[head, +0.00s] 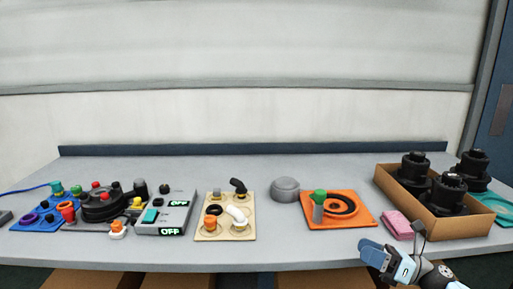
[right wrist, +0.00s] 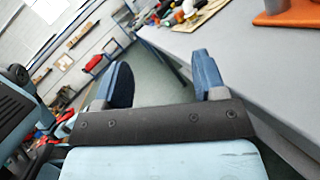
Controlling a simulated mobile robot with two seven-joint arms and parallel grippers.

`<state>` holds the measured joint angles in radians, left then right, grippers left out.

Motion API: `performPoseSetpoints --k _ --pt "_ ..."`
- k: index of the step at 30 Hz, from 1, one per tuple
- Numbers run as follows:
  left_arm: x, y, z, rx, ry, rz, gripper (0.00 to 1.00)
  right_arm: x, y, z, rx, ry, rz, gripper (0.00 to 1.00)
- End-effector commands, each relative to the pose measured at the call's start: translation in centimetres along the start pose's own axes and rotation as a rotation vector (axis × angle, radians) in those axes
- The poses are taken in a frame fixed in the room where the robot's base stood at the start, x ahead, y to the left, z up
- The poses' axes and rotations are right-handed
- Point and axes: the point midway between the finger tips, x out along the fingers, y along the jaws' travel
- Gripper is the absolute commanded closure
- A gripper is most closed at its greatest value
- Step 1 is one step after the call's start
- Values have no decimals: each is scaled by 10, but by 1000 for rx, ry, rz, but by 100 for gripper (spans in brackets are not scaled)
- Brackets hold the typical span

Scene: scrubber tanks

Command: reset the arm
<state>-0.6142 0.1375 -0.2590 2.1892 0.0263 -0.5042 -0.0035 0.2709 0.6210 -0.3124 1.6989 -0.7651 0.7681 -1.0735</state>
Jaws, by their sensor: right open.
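My right gripper (head: 388,259) is at the front edge of the grey table (head: 290,252), low at the right in the head view. In the right wrist view its two blue fingers (right wrist: 160,80) stand wide apart with nothing between them. Beyond the fingers are the floor and the table's edge. My left gripper is not in view.
On the table are a blue board (head: 36,223), a grey box with OFF displays (head: 160,229), a beige board (head: 208,236), a grey round lid (head: 285,189), an orange board (head: 362,217), a pink block (head: 397,225) and a cardboard box (head: 457,228) holding black parts.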

Motion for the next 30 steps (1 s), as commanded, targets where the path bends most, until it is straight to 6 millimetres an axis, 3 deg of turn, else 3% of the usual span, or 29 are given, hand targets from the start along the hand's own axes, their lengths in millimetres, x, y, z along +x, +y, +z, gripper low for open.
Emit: performPoseSetpoints --k 8,15,21,27,30 --pt "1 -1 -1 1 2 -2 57 -4 32 -95 815 -394 -175 36" --pt "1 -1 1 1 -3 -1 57 -42 72 -199 1687 -826 -388 36" --pt "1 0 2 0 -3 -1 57 -68 113 -262 2164 -1099 -523 36" --pt "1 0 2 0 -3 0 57 -86 161 -311 2528 -1348 -645 36" --pt "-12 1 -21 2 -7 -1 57 -82 168 -288 2517 -1347 -651 36"
